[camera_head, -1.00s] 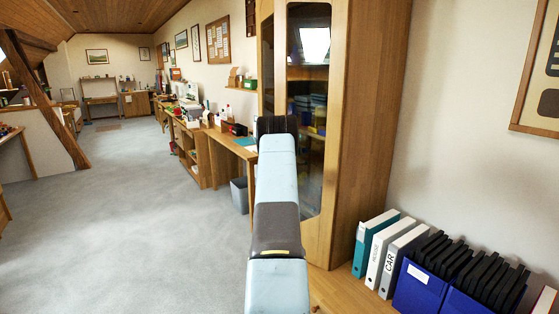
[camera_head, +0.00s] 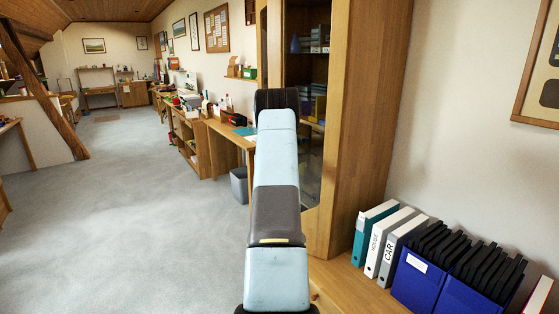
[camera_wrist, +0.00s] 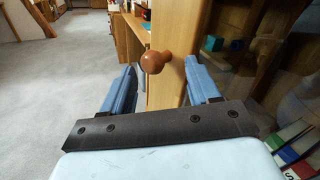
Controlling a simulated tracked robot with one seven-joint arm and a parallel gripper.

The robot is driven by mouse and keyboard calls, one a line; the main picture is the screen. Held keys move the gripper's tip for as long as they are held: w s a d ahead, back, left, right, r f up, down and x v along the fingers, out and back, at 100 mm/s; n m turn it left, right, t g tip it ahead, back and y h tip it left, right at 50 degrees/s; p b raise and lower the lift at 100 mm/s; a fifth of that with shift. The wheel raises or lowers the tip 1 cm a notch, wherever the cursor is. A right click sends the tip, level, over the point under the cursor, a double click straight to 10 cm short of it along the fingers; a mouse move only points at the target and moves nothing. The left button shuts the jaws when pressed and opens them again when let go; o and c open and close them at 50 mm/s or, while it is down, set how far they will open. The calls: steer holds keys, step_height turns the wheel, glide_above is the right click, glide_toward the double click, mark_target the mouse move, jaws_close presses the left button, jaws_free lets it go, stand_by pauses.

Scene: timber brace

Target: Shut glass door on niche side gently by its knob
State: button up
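The brown round knob (camera_wrist: 153,62) stands out from the pale wooden frame of the glass door (camera_wrist: 166,92) in the wrist view. My gripper (camera_wrist: 160,66) is open, with one blue finger on each side of the knob. I see no finger touching it, and how deep it lies between the tips is unclear. Glass with reflections fills the right of that view. In the head view the glass door (camera_head: 312,170) shows at the tall cabinet, partly behind my arm. There the knob and my gripper are hidden, and the door's exact angle is hard to tell.
The wooden cabinet side (camera_head: 372,110) rises at the right, by a low surface with binders (camera_head: 374,232) and blue file boxes (camera_head: 418,284). A desk (camera_head: 226,132) and a grey bin (camera_head: 239,184) stand beyond the cabinet. Grey carpet (camera_head: 130,220) is clear at the left.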

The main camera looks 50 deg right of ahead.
steer(key=v, duration=0.7)
steer(key=shift+s, duration=0.3)
steer(key=shift+d, duration=0.1)
